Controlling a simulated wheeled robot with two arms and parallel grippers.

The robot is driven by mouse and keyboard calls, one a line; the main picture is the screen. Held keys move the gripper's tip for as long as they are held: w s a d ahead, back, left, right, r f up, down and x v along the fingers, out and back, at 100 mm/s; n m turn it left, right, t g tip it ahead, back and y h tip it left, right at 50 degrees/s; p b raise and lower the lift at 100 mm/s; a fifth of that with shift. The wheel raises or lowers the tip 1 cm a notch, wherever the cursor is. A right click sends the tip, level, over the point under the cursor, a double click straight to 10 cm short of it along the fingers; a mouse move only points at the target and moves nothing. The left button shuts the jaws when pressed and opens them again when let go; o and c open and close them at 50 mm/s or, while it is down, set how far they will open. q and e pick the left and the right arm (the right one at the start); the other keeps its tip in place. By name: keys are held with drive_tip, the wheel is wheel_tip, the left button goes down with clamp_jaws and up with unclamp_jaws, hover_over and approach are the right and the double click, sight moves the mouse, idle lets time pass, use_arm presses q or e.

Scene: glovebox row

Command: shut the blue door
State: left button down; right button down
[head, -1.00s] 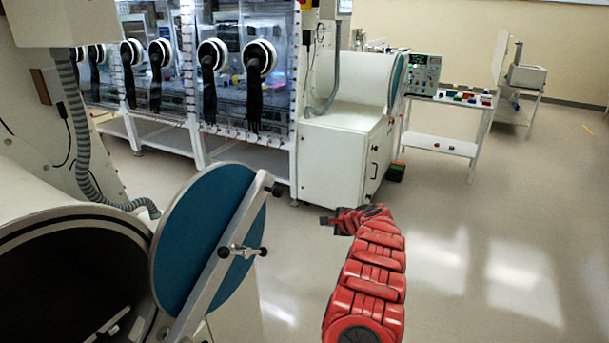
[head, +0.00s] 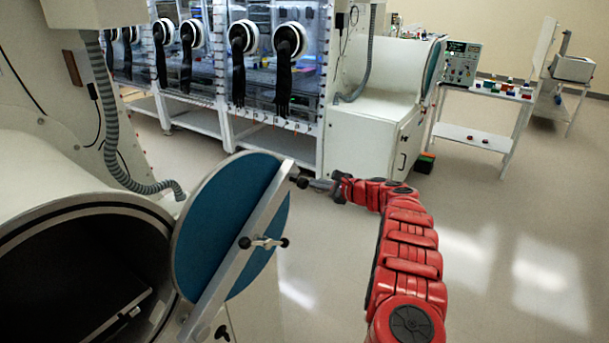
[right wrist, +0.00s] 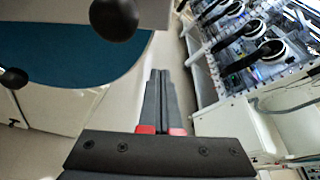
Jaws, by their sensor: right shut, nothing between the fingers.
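The blue door (head: 218,232) is a round panel with a grey bar (head: 240,240) across it. It stands open beside the dark round opening of a white chamber (head: 75,265). A dark knob (head: 300,181) sits at the bar's upper end. My right gripper (head: 316,184) is shut and empty, with its tips right by this knob; I cannot tell whether they touch. In the right wrist view, the shut fingers (right wrist: 160,80) point past the knob (right wrist: 114,18), with the blue door (right wrist: 60,60) at left. My left gripper is not in view.
A central handle (head: 264,242) with dark knobs sticks out from the bar. Gloveboxes (head: 225,115) with black gloves and a white cabinet (head: 365,140) stand behind. A small table (head: 475,135) stands at the back right. The floor (head: 490,235) at right is clear.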

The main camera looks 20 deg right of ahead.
drive_tip(key=shift+w+a+r+p, duration=0.25)
drive_tip(key=shift+a+r, duration=0.15)
drive_tip(key=shift+a, duration=0.2)
drive_tip(key=shift+w+a+r+p, duration=0.2)
drive_tip(key=shift+a+r, duration=0.2)
drive_tip(key=shift+a, duration=0.15)
drive_tip(key=shift+w+a+r+p, duration=0.25)
drive_tip(key=shift+a+r, duration=0.15)
drive_tip(key=shift+a, duration=0.2)
drive_tip(key=shift+r, duration=0.1)
